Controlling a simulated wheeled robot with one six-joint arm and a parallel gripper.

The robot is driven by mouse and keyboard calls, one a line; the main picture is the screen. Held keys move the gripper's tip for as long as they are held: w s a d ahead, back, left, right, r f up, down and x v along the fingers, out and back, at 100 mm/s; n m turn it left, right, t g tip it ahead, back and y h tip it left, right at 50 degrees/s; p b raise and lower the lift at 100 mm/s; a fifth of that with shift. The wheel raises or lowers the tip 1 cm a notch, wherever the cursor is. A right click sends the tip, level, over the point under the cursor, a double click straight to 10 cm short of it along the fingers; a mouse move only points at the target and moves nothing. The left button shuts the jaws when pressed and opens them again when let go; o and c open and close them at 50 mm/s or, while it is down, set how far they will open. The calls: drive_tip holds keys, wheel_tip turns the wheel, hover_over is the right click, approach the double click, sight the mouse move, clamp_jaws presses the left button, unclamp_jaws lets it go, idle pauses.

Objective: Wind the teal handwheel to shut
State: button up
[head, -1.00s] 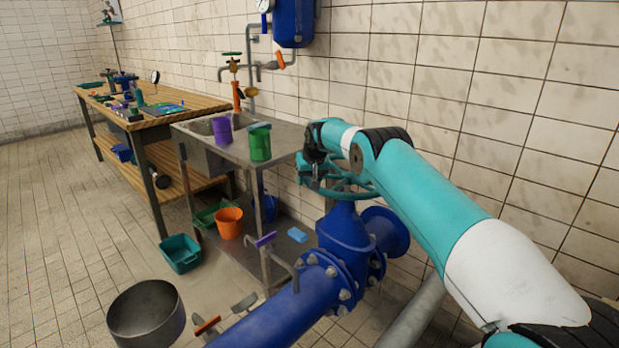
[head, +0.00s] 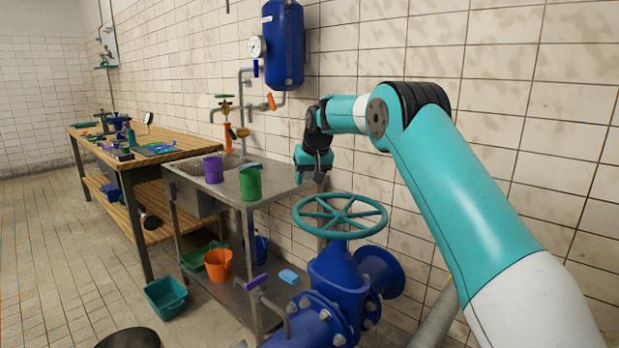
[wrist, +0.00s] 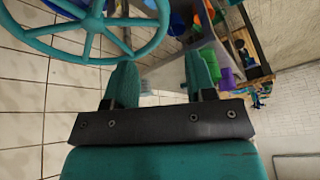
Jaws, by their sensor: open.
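The teal handwheel (head: 340,215) is a spoked ring lying level on top of the blue valve body (head: 338,275). In the wrist view the handwheel (wrist: 95,28) fills the upper left, beyond the fingers. My gripper (head: 314,178) hangs above and just left of the handwheel's rim in the head view, apart from it. In the wrist view my gripper (wrist: 162,82) has its two teal fingers spread apart, with nothing between them.
A steel sink table (head: 290,190) with purple (head: 213,170) and green (head: 250,184) cups stands left of the valve. A tiled wall is close behind. A blue tank (head: 282,45) hangs on it. A wooden workbench (head: 165,155) stands farther left.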

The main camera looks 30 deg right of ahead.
drive_tip(key=shift+s+r, duration=0.1)
drive_tip(key=shift+r, duration=0.15)
drive_tip(key=c, duration=0.4)
drive_tip(key=shift+s+d+f+m+p, duration=0.3)
drive_tip(key=shift+d+f+m+p, duration=0.1)
drive_tip(key=shift+d+p, duration=0.1)
drive_tip(key=shift+s+d+f+m+p, duration=0.3)
drive_tip(key=shift+d+m+p, duration=0.05)
drive_tip(key=shift+d+m, duration=0.1)
clamp_jaws()
drive_tip(key=s+d+f+m+t+p, duration=0.2)
drive_tip(key=s+d+f+m+p, duration=0.25)
drive_tip(key=s+m, duration=0.2)
drive_tip(key=x, duration=1)
drive_tip(key=shift+s+f+n+p, duration=0.3)
drive_tip(key=shift+f+n, duration=0.05)
drive_tip(key=shift+n, duration=0.05)
